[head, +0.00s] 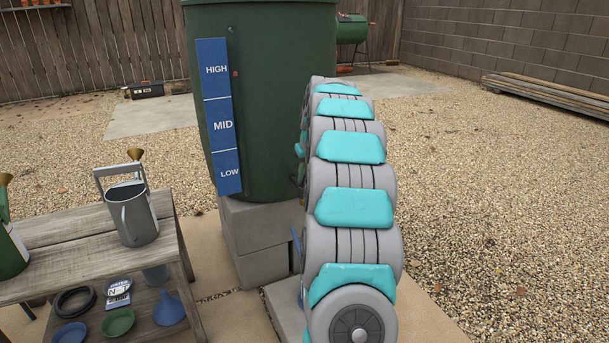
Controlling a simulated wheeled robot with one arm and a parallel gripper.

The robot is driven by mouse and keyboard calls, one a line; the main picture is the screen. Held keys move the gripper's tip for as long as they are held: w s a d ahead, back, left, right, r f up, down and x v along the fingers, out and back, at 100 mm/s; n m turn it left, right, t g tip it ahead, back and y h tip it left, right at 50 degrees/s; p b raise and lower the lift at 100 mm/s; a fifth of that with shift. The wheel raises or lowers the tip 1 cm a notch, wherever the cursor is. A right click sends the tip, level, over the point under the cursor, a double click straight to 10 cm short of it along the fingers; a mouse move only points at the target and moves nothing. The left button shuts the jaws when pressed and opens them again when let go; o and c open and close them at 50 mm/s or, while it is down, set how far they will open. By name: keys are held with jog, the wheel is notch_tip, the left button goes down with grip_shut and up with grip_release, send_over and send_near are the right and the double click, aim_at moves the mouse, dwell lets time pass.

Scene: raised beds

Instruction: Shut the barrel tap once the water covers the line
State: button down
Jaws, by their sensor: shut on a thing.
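The green barrel (275,90) stands on grey blocks (255,235) at the top middle. A blue strip (218,115) on its front reads HIGH, MID and LOW, with thin pale lines between the bands. My arm reaches up in front of the barrel's right side and covers that part of it. My gripper is hidden behind the arm, and I cannot make out the tap. No water shows. A thin blue edge shows just left of the arm, low down, above a grey slab (284,306); I cannot tell what it belongs to.
A wooden bench (60,275) at the left holds a grey watering can (132,212) and part of a green can (10,245). Its lower shelf has a blue funnel (168,308), dishes and a coiled hose (75,301). Open gravel (500,200) lies to the right.

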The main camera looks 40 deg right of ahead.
jog(key=shift+a+m, duration=0.1)
jog(key=shift+m, duration=0.3)
jog(key=m+h+p, duration=0.1)
jog(key=m, duration=0.2)
jog(key=shift+r+p, duration=0.15)
jog(key=shift+p, duration=0.25)
jog(key=m, duration=0.1)
jog(key=m+g+h, duration=0.1)
jog(key=m, duration=0.1)
jog(key=m+g, duration=0.1)
jog(key=m, duration=0.1)
jog(key=shift+w+a+f+h, duration=0.1)
jog(key=shift+w+f+h, duration=0.15)
jog(key=shift+h, duration=0.15)
jog(key=m, duration=0.2)
jog(key=m+g+b, duration=0.1)
jog(key=m, duration=0.2)
jog(key=shift+w+g+h+b, duration=0.1)
jog(key=shift+g+h+b, duration=0.2)
jog(key=shift+w+m, duration=0.1)
jog(key=shift+m, duration=0.3)
jog(key=shift+m+g+b, duration=0.45)
jog(key=shift+m+g, duration=0.35)
jog(key=shift+m, duration=0.8)
jog(key=shift+r, duration=0.1)
jog(key=c, duration=0.9)
grip_release()
jog(key=shift+c, duration=0.2)
